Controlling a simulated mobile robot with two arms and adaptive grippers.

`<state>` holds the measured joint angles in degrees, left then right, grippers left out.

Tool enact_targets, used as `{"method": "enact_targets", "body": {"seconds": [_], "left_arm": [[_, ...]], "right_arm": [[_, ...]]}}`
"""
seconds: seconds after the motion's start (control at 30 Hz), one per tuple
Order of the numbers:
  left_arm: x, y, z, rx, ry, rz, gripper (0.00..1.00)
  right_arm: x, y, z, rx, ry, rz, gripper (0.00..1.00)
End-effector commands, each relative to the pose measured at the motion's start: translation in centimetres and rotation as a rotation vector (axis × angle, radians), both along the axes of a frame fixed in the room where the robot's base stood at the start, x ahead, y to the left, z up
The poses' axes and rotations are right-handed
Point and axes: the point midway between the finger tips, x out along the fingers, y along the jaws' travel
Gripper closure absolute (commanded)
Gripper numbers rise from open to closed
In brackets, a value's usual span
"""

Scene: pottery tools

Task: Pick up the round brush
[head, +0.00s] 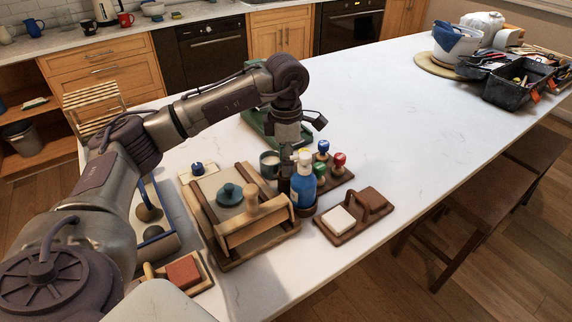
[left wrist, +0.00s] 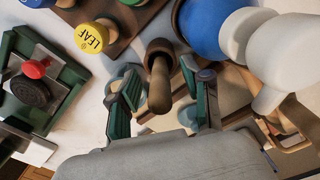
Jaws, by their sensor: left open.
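What looks like the round brush (left wrist: 158,80) shows in the left wrist view as a brown wooden handle rising toward the camera from a dark round base. In the head view it is mostly hidden behind my gripper and the blue bottle. My left gripper (left wrist: 163,105) is open, its green-padded fingers on either side of the handle with visible gaps. I cannot tell whether a finger touches it. In the head view my left gripper (head: 288,158) points down just left of the blue bottle's top. My right gripper is not in view.
A blue bottle (head: 304,186) with a pale top stands close beside the gripper. A dark tool caddy (head: 512,92) is far right. The middle of the counter is clear.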

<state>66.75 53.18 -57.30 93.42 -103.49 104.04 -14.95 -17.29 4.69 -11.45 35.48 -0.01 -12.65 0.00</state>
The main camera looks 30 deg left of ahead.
Motion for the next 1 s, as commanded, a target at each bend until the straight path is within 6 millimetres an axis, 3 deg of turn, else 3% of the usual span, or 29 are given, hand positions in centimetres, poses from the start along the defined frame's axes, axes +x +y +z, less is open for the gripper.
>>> {"method": "enact_targets", "body": {"seconds": [0.13, 0.4, 0.43, 0.77, 1.0], "left_arm": [[0.0, 0.0, 0.0, 0.0, 0.0, 0.0, 0.53], [0.0, 0.0, 0.0, 0.0, 0.0, 0.0, 0.98], [0.0, 0.0, 0.0, 0.0, 0.0, 0.0, 1.0], [0.0, 0.0, 0.2, 0.001, -0.001, 0.001, 1.0], [0.1, 0.0, 2.3, 0.0, -0.004, 0.0, 1.0]], "right_arm": [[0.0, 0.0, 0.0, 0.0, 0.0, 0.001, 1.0], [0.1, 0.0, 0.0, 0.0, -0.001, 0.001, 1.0], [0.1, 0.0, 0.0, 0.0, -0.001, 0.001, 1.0], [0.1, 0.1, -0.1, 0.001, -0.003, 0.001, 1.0], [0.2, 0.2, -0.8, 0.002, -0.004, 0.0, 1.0]]}}
